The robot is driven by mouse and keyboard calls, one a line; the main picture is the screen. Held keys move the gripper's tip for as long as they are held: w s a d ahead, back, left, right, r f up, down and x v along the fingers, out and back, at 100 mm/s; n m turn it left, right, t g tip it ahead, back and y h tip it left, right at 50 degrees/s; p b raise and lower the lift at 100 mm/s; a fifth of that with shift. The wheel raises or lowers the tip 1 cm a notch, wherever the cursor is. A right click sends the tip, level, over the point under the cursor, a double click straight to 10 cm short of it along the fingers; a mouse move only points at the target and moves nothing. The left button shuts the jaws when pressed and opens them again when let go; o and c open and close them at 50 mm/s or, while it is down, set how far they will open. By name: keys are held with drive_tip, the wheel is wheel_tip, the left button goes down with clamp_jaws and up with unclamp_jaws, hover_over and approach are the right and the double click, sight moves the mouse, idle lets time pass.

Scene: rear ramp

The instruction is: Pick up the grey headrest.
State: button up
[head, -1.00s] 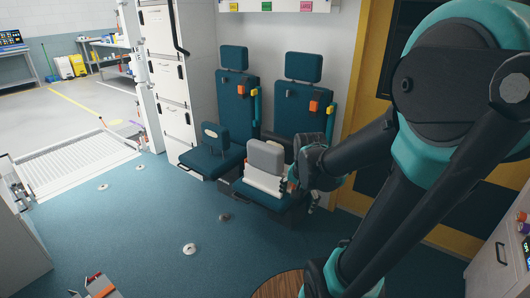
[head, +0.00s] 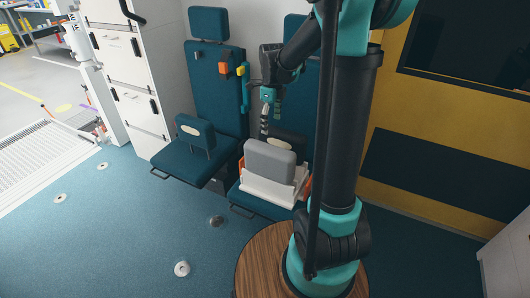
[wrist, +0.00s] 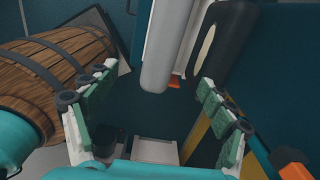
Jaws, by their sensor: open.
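The grey headrest (head: 270,162) stands on a white folded piece (head: 272,190) on the right-hand seat. In the wrist view the grey headrest (wrist: 160,45) shows as a long pale block at the top centre, near the fingertips. A dark headrest (head: 290,142) stands close behind it; in the wrist view this dark headrest (wrist: 228,42) shows a pale oval. My gripper (head: 264,132) points down just above and behind the grey headrest. In the wrist view my gripper (wrist: 155,80) is open, with green-padded fingers apart and nothing held between them.
A teal headrest (head: 196,133) stands on the left-hand seat (head: 190,160). The tall seat backs (head: 216,88) rise close behind my gripper. White cabinets (head: 135,80) stand to the left. The blue floor in front of the seats is mostly clear.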

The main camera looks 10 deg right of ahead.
sight(270, 148)
drive_tip(key=f, duration=1.2)
drive_tip(key=shift+w+a+f, duration=0.1)
drive_tip(key=shift+w, duration=0.2)
drive_tip(key=shift+w+f, duration=0.15)
drive_tip(key=shift+f, duration=2.45)
drive_tip(key=c, duration=1.9)
